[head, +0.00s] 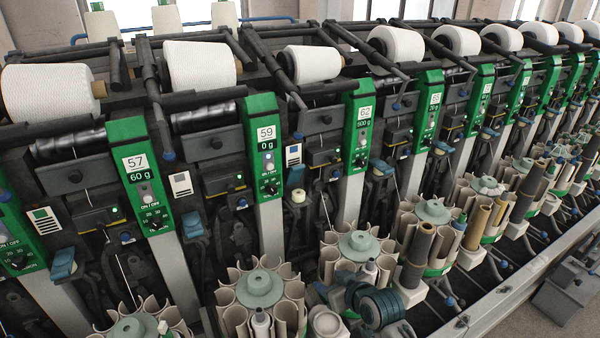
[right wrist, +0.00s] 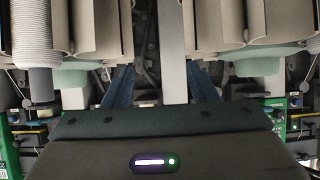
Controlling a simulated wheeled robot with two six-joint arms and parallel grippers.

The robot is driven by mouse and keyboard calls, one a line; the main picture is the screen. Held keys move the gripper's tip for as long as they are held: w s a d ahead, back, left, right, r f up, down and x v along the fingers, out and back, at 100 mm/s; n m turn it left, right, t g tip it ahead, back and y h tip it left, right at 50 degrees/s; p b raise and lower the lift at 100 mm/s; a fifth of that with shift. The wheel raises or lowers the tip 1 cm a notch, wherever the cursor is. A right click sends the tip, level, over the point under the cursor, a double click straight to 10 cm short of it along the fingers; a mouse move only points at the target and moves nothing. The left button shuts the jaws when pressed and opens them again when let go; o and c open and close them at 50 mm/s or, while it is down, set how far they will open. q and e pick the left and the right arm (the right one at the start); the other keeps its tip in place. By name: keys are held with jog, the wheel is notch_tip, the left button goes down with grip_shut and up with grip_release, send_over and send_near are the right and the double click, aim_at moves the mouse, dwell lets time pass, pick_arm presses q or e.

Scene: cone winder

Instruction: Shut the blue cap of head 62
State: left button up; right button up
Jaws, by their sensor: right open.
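The head 62 panel (head: 359,130) is green, with "62" and "500 g" on it, right of the middle in the head view. A small blue cap (head: 381,168) shows just right of its lower end. Another blue cap (head: 295,175) shows between panels 59 and 62. I cannot tell for sure which belongs to head 62, or how far either is open. My right gripper (head: 345,283) is low in the head view, among the bobbin magazines. In the right wrist view its two blue fingers (right wrist: 162,68) are apart, with a grey post visible between them. My left gripper is not seen.
Round bobbin magazines (head: 260,288) stand in front of the heads, one (head: 358,244) close to my right gripper. A dark bobbin (head: 417,255) stands to its right. In the right wrist view, a wound white bobbin (right wrist: 34,35) and beige magazine tubes crowd the top.

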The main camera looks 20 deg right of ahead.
jog(key=w+r+t, duration=0.3)
jog(key=w+r, duration=0.4)
jog(key=w, duration=0.3)
jog(key=t, duration=0.3)
send_near(296, 173)
jog(key=shift+m+y, duration=0.3)
jog(key=shift+y, duration=0.1)
jog(key=w, duration=0.3)
jog(key=w+a+p, duration=0.1)
jog(key=w, duration=0.6)
jog(key=shift+w+a+f, duration=0.2)
jog(key=shift+w+f, duration=0.1)
jog(key=shift+f, duration=0.05)
jog(key=shift+c, duration=0.4)
